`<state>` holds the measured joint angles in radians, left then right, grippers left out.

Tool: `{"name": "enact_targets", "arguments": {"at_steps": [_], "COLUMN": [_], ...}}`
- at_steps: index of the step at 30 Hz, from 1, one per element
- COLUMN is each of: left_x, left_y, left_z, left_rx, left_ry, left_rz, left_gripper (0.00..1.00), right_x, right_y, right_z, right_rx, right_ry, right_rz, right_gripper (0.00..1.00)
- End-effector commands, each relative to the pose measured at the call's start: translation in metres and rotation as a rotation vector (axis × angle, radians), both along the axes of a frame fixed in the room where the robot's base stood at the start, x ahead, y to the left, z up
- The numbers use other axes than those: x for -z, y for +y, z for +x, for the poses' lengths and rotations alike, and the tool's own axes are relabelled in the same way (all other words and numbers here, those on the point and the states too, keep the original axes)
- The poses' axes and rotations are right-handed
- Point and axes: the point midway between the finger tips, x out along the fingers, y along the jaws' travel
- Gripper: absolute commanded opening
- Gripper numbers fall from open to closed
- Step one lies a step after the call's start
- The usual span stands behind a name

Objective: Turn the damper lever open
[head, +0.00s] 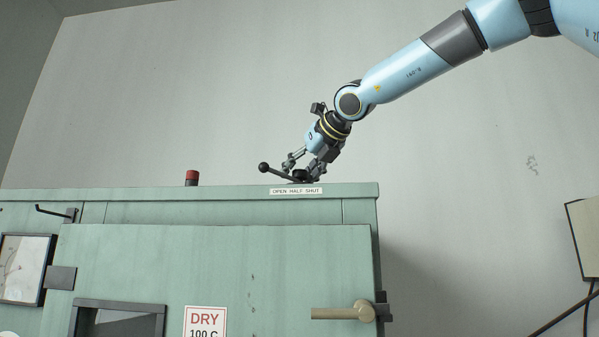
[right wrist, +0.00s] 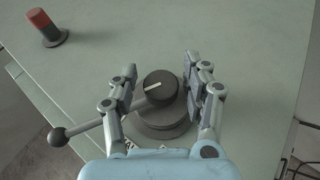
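The damper lever is a dark rod with a black ball end (head: 263,167) on top of the green cabinet, and it points left in the head view. In the right wrist view the ball (right wrist: 57,137) lies at lower left, and the rod runs to a round dark hub (right wrist: 160,90) with a pale pointer line. My right gripper (head: 301,167) reaches down to the hub. In the right wrist view its fingers (right wrist: 159,84) are open on either side of the hub, with a gap at the left; contact at the right is unclear. My left gripper is out of view.
A label reading OPEN HALF SHUT (head: 296,191) is on the cabinet's top front edge. A red-capped post (head: 192,178) stands left on the cabinet top (right wrist: 95,85). The cabinet door has a beige handle (head: 340,313). The top between post and lever is clear.

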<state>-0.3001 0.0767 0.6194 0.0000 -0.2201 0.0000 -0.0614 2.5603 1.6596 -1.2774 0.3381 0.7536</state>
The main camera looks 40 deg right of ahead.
Motion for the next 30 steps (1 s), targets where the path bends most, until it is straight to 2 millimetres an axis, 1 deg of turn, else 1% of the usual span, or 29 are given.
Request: {"name": "enact_targets", "arguments": {"at_steps": [8,11,14,21,24,27,30], "left_x": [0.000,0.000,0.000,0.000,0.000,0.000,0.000], "left_y": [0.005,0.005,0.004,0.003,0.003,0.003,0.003], "left_z": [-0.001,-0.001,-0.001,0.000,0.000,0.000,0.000], "left_rx": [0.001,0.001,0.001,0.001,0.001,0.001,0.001], "left_ry": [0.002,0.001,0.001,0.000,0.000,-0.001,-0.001], "left_rz": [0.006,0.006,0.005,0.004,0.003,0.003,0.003], "left_gripper": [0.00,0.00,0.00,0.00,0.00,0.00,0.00], "right_x": [0.000,-0.002,-0.008,-0.030,-0.036,-0.042,-0.044], "right_y": [0.000,0.001,0.003,0.013,0.016,0.018,0.020], "right_z": [0.000,-0.005,-0.018,-0.067,-0.085,-0.098,-0.106], "right_rx": [0.000,0.000,-0.001,-0.002,-0.002,0.000,0.000], "right_ry": [0.001,0.001,-0.001,-0.004,-0.002,-0.002,0.001], "right_rz": [-0.001,0.000,0.000,0.000,0.000,0.000,-0.001], "right_gripper": [0.55,0.55,0.55,0.55,0.55,0.55,0.55]}}
